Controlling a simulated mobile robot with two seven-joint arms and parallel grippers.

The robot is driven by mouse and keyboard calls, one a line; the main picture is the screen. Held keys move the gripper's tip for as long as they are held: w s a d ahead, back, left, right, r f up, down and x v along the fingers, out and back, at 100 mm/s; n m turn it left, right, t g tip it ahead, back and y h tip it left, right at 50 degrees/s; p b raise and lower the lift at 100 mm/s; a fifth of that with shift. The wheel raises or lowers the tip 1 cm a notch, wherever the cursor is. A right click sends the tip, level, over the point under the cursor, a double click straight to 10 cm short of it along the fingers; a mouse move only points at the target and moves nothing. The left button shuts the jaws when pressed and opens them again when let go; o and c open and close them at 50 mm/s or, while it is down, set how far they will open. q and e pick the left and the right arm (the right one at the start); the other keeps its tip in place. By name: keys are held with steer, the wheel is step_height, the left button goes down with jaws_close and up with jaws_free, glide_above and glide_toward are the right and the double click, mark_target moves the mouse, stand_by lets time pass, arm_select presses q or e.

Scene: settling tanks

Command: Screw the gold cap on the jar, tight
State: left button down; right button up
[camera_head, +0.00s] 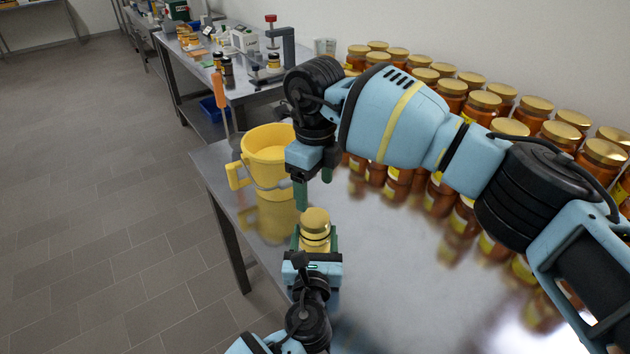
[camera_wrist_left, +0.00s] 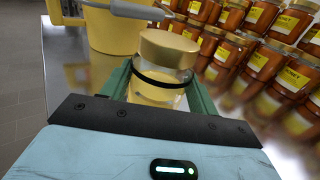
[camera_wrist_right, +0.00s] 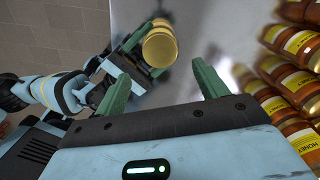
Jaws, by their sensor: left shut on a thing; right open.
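The jar (camera_head: 315,247) stands upright on the steel table, pale yellow through its glass. The gold cap (camera_head: 315,219) sits on top of it, with a dark band just below; how tight it is I cannot tell. The left wrist view also shows the cap (camera_wrist_left: 168,48) above the jar (camera_wrist_left: 152,95). My left gripper (camera_head: 317,243) is shut around the jar, one green finger on each side. My right gripper (camera_head: 314,187) is open and empty, above and apart from the cap. In the right wrist view the cap (camera_wrist_right: 160,47) lies beyond the open fingers (camera_wrist_right: 163,85).
A yellow bucket (camera_head: 268,150) stands on the table just behind the jar. Rows of honey jars with gold lids (camera_head: 483,102) line the wall side at right. A second bench (camera_head: 200,75) with equipment is farther back. The table right of the jar is clear.

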mark_target(315, 218)
steer(key=shift+f, duration=3.85)
steer(key=c, duration=1)
steer(key=o, duration=1.2)
steer(key=shift+c, duration=0.2)
step_height(315, 218, up, 12)
